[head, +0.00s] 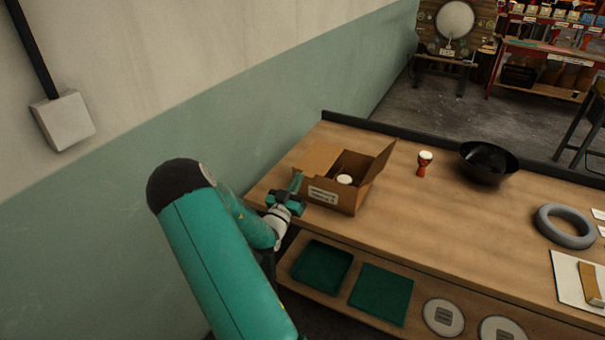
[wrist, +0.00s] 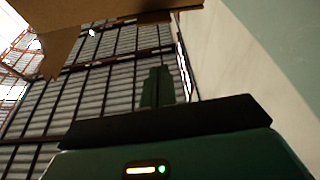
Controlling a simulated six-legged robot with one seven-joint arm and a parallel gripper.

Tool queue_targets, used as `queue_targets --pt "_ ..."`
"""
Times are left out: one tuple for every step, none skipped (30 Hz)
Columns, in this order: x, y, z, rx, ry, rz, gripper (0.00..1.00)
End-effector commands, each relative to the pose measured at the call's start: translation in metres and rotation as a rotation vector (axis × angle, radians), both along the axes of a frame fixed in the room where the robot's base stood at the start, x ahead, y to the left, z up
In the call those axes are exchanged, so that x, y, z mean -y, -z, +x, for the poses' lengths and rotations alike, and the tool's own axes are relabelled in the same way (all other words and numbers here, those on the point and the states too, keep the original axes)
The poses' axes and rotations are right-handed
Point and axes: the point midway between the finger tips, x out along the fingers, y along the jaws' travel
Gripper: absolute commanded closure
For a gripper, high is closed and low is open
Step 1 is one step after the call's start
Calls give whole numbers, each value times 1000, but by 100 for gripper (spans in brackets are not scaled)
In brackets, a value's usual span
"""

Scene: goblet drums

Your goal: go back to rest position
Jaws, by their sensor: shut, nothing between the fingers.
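My gripper (head: 296,183) is at the left front of the open cardboard box (head: 325,196) on the workbench, close to its left flap. Its fingers point up and are closed together, with nothing between them. The closed fingers also show in the wrist view (wrist: 158,87), against the ceiling. A cardboard flap (wrist: 120,18) crosses the top of the wrist view. A goblet drum with a pale head (head: 345,179) stands inside the box; its lower part is hidden. A small red goblet drum (head: 424,164) stands upright on the bench, right of the box.
The wooden workbench (head: 440,220) also carries a black bowl (head: 488,160), a grey ring (head: 566,226) and papers with a wooden block (head: 590,282). Green trays (head: 381,293) and round discs (head: 443,317) lie on the lower shelf. A wall (head: 250,120) runs along the left.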

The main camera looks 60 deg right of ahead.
Motion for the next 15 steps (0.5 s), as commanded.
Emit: queue_targets --pt "-9 4 0 -2 -1 2 100" --pt "-14 6 0 -1 -3 2 100" --pt "-21 8 -1 -1 -2 1 100" --pt "-25 9 -2 -1 -2 1 100" --pt "-28 11 -2 0 -2 1 100" --pt "-32 12 -2 0 -2 1 100" --pt "-35 13 -3 0 -2 1 100" --pt "-37 14 -3 1 -1 1 100" --pt "-39 14 -3 0 -1 0 100" --pt "-40 14 -3 0 0 0 100" --pt "-40 14 -3 1 0 0 100" --pt "-41 15 -4 1 0 0 100" --pt "-41 15 -4 1 0 0 100" --pt "-41 15 -4 1 0 0 100" --pt "-41 15 -4 1 0 0 100"
